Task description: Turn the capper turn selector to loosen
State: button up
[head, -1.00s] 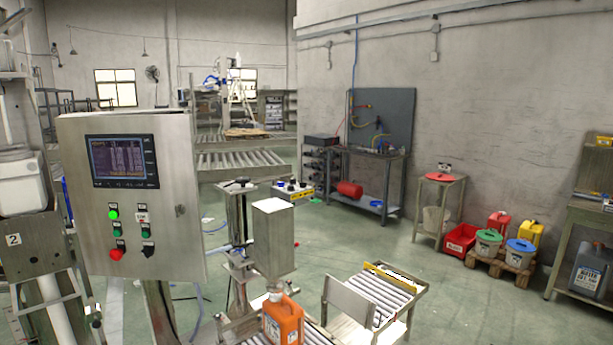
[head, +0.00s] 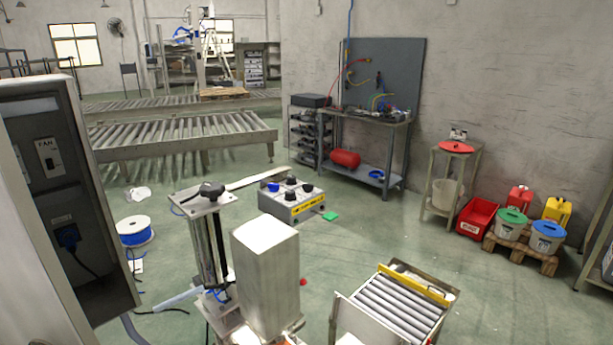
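A grey control box (head: 292,199) with several dark knobs and a blue one on its sloped top stands beyond the metal capper column. A yellow label runs along its front. The knob markings are too small to read, so I cannot tell which knob is the turn selector or where it points. The capper stand (head: 208,230) has a black knob on top, left of a tall steel housing (head: 266,275). My gripper is not in view.
An open cabinet (head: 65,190) marked FAN fills the left. A roller conveyor (head: 395,308) stands at front right. A blue cable spool (head: 134,231) and loose cables lie on the floor at left. A workbench (head: 362,150) stands against the wall. Open floor lies right of the control box.

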aim_at(308, 188)
jog(key=i+l+u, duration=0.1)
jog(key=i+l, duration=0.5)
jog(key=i+l+u, duration=0.15)
jog(key=i+l, duration=0.15)
jog(key=l, duration=0.2)
jog(key=i+l, duration=0.3)
jog(key=i+l+u, duration=0.15)
jog(key=i+l, duration=0.15)
jog(key=l, duration=0.2)
jog(key=i+l+u, duration=0.1)
jog(key=i+l, duration=0.15)
jog(key=l, duration=0.2)
jog(key=i+l, duration=0.25)
jog(key=l, duration=0.2)
jog(key=i+l+u, duration=0.15)
jog(key=l, duration=0.3)
jog(key=i, duration=0.1)
